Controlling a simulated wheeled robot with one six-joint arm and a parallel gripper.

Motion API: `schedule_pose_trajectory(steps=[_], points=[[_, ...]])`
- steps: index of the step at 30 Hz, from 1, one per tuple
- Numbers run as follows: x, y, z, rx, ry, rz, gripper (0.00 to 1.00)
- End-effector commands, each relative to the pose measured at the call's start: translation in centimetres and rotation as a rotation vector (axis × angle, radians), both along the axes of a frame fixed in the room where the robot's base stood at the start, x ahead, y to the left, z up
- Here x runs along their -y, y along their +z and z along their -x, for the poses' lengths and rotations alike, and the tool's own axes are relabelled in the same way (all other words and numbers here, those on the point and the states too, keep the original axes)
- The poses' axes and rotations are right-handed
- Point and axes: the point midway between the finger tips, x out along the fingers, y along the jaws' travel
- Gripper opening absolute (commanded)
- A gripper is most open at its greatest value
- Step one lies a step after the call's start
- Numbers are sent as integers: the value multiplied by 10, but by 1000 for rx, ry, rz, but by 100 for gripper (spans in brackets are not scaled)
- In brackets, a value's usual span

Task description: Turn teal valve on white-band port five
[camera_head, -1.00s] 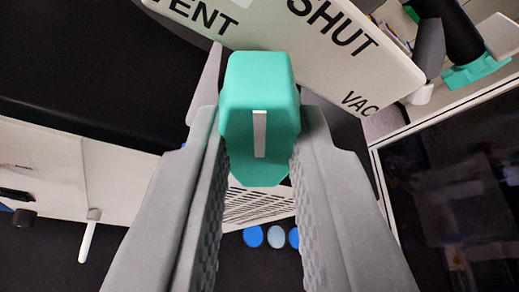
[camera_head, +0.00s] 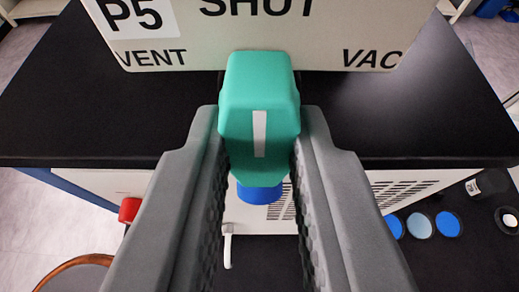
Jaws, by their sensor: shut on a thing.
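The teal valve (camera_head: 259,95) with a white line on its face is in the middle of the view. My gripper (camera_head: 259,150) is shut on it, one finger on each side. The white line runs straight up and down in the picture, level with the fingers. Behind the valve is a white label plate (camera_head: 200,35) marked P5, VENT, SHUT and VAC. VENT is left of the valve, VAC right, and SHUT above it. A blue part (camera_head: 260,193) shows just below the valve. The port itself is largely hidden.
A black worktop (camera_head: 420,120) spreads behind the valve on both sides. Below its edge is a white cabinet with vent slots (camera_head: 400,194). Blue round caps (camera_head: 420,224) and a dark jar (camera_head: 487,186) are at lower right. A red object (camera_head: 130,210) and a brown rounded rim (camera_head: 75,268) are at lower left.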

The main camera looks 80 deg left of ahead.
Motion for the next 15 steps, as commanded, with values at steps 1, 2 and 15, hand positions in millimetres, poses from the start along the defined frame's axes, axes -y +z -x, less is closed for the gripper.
schedule_pose_trajectory(steps=[1, 2, 15], points=[[0, 0, 0, -4, -1, -1, 0], [0, 0, 0, -5, -1, -1, 0], [0, 0, 0, -5, 0, -2, 38]])
